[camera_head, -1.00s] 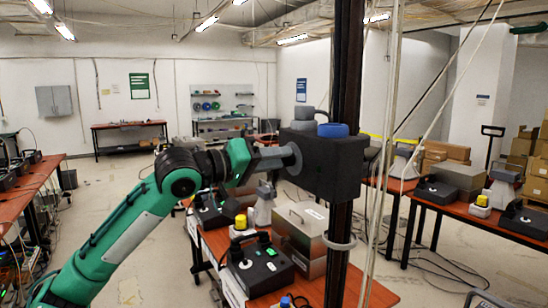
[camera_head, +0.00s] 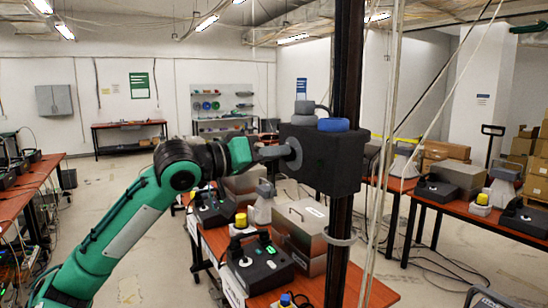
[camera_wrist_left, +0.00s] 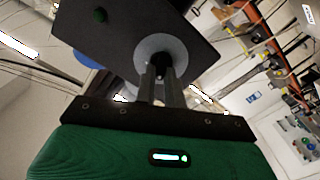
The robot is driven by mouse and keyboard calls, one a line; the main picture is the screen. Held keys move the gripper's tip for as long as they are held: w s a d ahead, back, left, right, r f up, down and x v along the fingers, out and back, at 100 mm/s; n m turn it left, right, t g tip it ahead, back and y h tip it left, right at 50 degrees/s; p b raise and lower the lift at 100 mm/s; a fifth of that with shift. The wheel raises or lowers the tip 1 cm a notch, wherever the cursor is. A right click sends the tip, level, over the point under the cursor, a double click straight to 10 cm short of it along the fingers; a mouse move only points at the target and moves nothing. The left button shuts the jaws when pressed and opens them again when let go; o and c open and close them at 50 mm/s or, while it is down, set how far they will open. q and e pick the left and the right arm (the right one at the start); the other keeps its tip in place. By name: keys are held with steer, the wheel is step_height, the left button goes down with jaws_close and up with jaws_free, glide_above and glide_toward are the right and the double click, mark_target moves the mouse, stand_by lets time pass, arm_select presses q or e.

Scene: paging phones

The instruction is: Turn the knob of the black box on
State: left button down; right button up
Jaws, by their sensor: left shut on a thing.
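The black box (camera_head: 340,172) is fixed to a dark upright post. Its knob (camera_head: 293,165) has a round grey disc on the box's left side. In the wrist view the box (camera_wrist_left: 95,40) is a dark panel with a small green spot (camera_wrist_left: 100,15), and the grey disc of the knob (camera_wrist_left: 148,45) faces me. My left gripper (camera_head: 282,152) reaches the knob from the left. In the wrist view its fingers (camera_wrist_left: 164,70) are shut on the knob's middle part, which they mostly hide. The knob's exact angle is hard to tell. My right gripper is not in view.
Grey and blue round parts (camera_head: 332,125) sit on top of the black box. Below it, a table (camera_head: 222,240) carries a black device (camera_head: 260,265) and metal cases (camera_head: 300,222). Pale cables (camera_head: 385,130) hang right of the post. Open floor lies left of the table.

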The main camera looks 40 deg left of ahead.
arm_select(q)
steer(key=shift+s+d+f+m+b, duration=0.15)
steer(key=shift+m+b, duration=1.35)
steer(key=shift+m, duration=2.15)
steer(key=shift+w+d+r+m+b, duration=0.2)
steer(key=shift+m+b, duration=1.25)
steer(key=shift+m, duration=2.2)
steer(key=c, duration=1.5)
jaws_free()
